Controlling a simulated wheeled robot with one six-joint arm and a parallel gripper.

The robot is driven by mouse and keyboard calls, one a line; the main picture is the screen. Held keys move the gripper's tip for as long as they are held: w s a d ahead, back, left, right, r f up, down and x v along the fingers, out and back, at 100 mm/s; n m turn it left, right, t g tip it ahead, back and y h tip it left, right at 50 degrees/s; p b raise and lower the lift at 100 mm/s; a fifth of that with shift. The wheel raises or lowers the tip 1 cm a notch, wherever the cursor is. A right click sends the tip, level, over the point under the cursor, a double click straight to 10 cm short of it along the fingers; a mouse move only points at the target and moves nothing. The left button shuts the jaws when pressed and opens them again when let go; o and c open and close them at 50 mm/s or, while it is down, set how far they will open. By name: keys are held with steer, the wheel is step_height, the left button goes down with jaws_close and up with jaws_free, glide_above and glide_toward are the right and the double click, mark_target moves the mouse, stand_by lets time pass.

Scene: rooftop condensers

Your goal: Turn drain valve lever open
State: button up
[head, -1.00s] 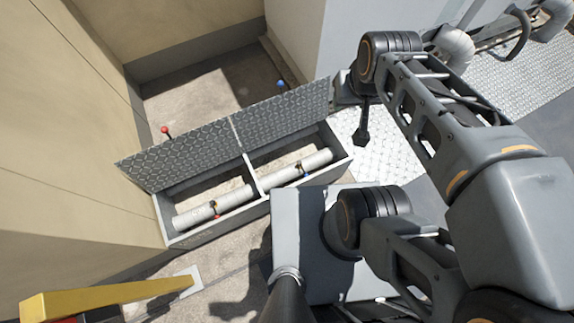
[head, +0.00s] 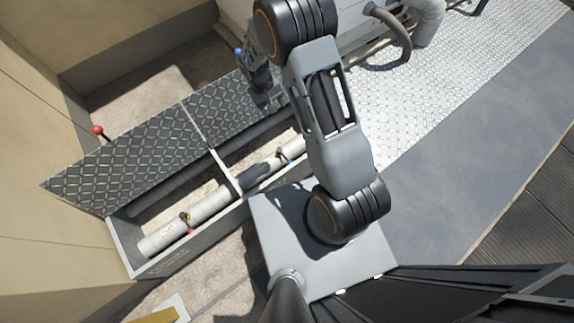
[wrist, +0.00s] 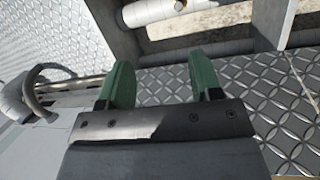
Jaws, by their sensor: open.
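Pale pipes run along an open trench box (head: 185,268) in the head view. The left pipe (head: 165,237) carries a small fitting with yellow and red parts (head: 187,222). The right pipe (head: 262,170) carries a small dark and blue fitting (head: 283,156). I cannot tell which fitting is the drain valve lever. My gripper (head: 272,103) is over the right end of the raised lid, beyond the trench. In the wrist view its green fingers (wrist: 162,82) are apart with nothing between them; a pale pipe (wrist: 148,11) lies beyond them.
Two chequer-plate lid panels (head: 125,160) stand tilted along the trench's far side. A red ball knob (head: 97,130) and a blue knob (head: 238,52) stick up behind them. Beige walls close the left.

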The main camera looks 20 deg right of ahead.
steer(key=n+g+h+b, duration=0.1)
steer(key=g+b, duration=0.1)
steer(key=b, duration=0.3)
glide_toward(287, 160)
steer(key=b+x, duration=0.4)
steer(key=x, duration=0.5)
steer(key=shift+d+f, duration=0.15)
steer(key=shift+c, duration=0.4)
jaws_close()
